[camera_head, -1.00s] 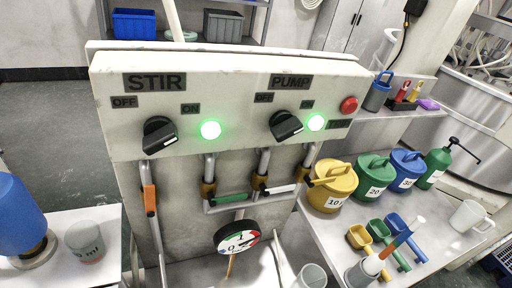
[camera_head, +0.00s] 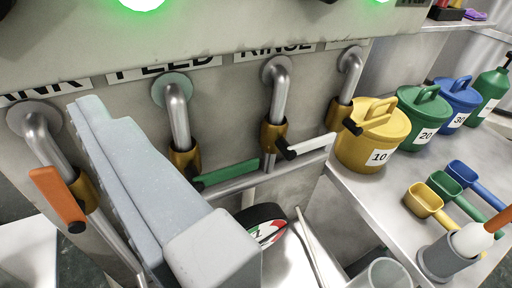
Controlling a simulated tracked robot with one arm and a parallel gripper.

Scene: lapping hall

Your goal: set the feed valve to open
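The feed valve (camera_head: 185,155) is in the middle of the view, below a partly hidden FEED label (camera_head: 165,68). It has a brass body on a grey pipe. Its green handle (camera_head: 228,174) points right, roughly crosswise to the pipe. My gripper (camera_head: 95,115) is a large pale grey shape left of the feed valve. It reaches up from the bottom, between the orange-handled valve and the feed valve. I see no gap between its fingers, so whether it is open or shut does not show. The green handle looks clear of it.
An orange-handled valve (camera_head: 60,198) stands left, a white-handled valve (camera_head: 308,146) right, and another valve (camera_head: 342,112) beyond. A round gauge (camera_head: 265,232) is below. The right bench holds yellow (camera_head: 372,140), green (camera_head: 418,115) and blue (camera_head: 456,100) lidded pots and scoops.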

